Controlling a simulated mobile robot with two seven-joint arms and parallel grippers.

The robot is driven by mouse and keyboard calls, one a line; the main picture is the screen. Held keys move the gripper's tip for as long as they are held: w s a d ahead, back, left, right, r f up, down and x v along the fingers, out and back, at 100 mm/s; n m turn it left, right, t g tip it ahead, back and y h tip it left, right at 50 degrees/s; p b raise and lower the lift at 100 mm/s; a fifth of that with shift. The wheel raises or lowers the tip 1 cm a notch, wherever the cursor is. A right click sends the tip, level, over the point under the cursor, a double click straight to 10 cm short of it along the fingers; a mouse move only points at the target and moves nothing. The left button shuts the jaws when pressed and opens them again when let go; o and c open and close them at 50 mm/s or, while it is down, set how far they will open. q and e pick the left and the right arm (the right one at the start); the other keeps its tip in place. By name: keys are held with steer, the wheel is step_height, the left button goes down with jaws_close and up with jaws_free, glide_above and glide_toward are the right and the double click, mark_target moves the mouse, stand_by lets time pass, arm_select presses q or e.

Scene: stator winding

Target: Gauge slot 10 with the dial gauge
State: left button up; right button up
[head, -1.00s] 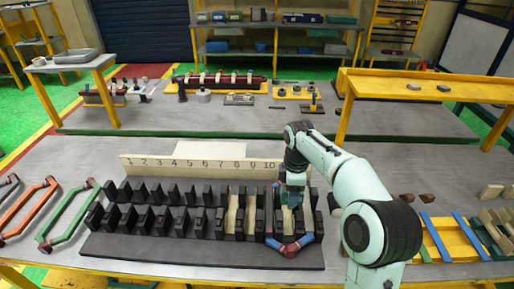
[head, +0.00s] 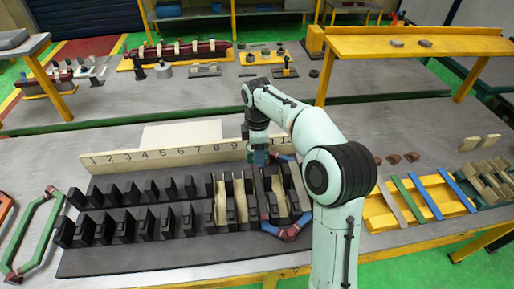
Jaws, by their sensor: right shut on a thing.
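The black stator block (head: 150,260) stands on the table with rows of black teeth. My right gripper (head: 260,158) is above the back of the block, to the right of the 9. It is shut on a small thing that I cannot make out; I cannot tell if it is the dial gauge. A red-and-blue coil (head: 290,234) sits in the block's right part, partly hidden. My left gripper is out of view.
Cream pieces (head: 222,203) line some right-hand slots. A green hexagonal coil (head: 38,235) lies at left. At right is a yellow rack (head: 432,208) with coloured strips. Small brown pieces (head: 393,159) lie behind it. A raised yellow shelf (head: 420,42) stands back right.

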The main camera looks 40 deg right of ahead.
steer(key=shift+f+b, duration=0.85)
steer(key=shift+f, duration=0.95)
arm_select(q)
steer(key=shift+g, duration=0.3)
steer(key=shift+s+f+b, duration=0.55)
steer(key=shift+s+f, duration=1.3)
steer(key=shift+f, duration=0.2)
arm_select(e)
steer(key=shift+f, duration=2)
steer(key=o, duration=1.1)
step_height(320, 180, up, 12)
steer(key=p, duration=0.2)
steer(key=shift+w+p, duration=0.1)
steer(key=shift+p, duration=0.2)
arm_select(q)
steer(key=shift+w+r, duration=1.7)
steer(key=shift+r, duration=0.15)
arm_select(e)
steer(key=shift+r, duration=0.7)
